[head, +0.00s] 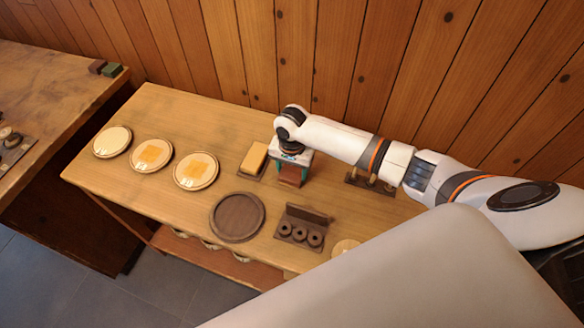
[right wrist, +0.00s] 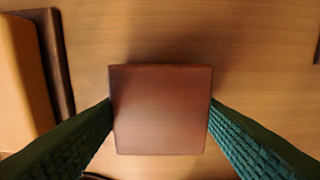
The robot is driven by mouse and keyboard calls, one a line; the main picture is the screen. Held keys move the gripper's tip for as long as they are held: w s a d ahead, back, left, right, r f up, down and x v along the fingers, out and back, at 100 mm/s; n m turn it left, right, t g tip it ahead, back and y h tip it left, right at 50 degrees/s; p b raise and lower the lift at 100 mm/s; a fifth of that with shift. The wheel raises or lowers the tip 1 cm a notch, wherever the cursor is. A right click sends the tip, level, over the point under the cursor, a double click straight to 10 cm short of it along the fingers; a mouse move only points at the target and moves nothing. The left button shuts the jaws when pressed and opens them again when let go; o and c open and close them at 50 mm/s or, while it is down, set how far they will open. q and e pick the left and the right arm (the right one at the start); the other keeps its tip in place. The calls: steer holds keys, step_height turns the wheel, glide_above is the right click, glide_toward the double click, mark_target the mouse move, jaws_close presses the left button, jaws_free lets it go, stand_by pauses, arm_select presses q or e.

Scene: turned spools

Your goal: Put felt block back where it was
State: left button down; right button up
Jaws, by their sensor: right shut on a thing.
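My right gripper (head: 291,167) is shut on a reddish-brown block (head: 289,177), with teal pads on two opposite sides. In the right wrist view the block (right wrist: 161,110) shows a flat, square top between both fingers (right wrist: 160,118). It is at or just above the wooden table; I cannot tell whether it touches. An orange-yellow block (head: 255,157) lies on a dark tray (head: 240,173) just left of the gripper. I cannot tell from its look which block is the felt one. My left gripper is not in view.
Three round boards (head: 111,142) with pale or yellow pieces stand at the left of the table. A dark round plate (head: 237,217) and a dark rack with ring-shaped spools (head: 301,230) are in front. Another dark rack (head: 369,182) stands right, under my arm. A plank wall is behind.

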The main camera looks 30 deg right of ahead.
mark_target(292, 172)
steer(key=shift+f, duration=0.15)
steer(key=o, duration=0.9)
step_height(292, 172, up, 12)
steer(key=shift+r+b, duration=0.2)
steer(key=shift+b, duration=0.1)
